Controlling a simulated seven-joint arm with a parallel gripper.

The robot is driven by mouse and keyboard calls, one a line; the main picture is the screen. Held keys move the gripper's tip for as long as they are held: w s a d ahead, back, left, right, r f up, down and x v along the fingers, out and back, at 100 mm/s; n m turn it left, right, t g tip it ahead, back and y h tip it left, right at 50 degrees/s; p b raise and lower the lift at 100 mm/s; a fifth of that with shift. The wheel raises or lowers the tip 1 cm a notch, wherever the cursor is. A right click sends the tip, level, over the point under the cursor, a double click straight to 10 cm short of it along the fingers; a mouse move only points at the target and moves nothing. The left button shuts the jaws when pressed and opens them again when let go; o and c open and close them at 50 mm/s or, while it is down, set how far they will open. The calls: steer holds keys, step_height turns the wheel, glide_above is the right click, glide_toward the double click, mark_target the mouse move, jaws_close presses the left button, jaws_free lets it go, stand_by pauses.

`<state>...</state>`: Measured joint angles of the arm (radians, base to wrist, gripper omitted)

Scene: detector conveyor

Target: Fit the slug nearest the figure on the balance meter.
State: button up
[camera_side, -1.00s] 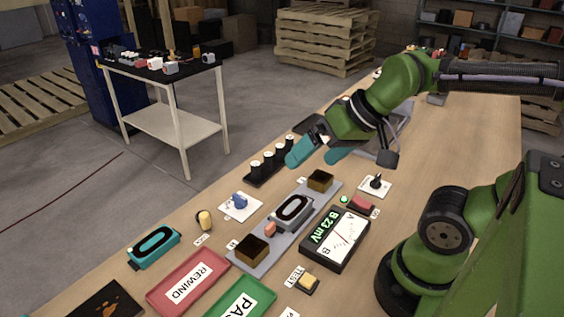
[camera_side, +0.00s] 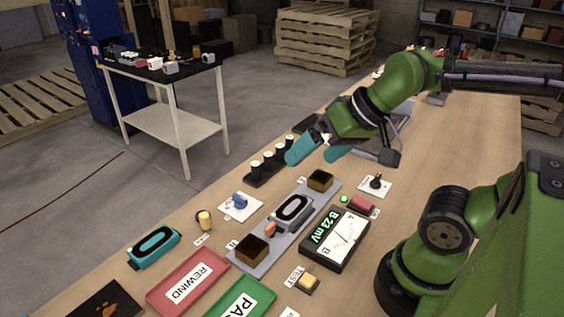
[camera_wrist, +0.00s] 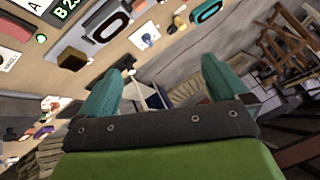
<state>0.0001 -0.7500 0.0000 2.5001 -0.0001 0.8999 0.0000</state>
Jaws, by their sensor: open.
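A grey plate (camera_side: 245,262) carries a grey coil unit (camera_side: 292,212) between two dark brown blocks (camera_side: 251,250). A teal coil unit (camera_side: 153,246), a red REWIND tray (camera_side: 188,283) and a green tray (camera_side: 240,299) lie nearer the front. A blue knob (camera_side: 240,201) sits left of the plate.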

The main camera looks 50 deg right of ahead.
steer(key=c, duration=0.7)
steer(key=shift+c, duration=0.2)
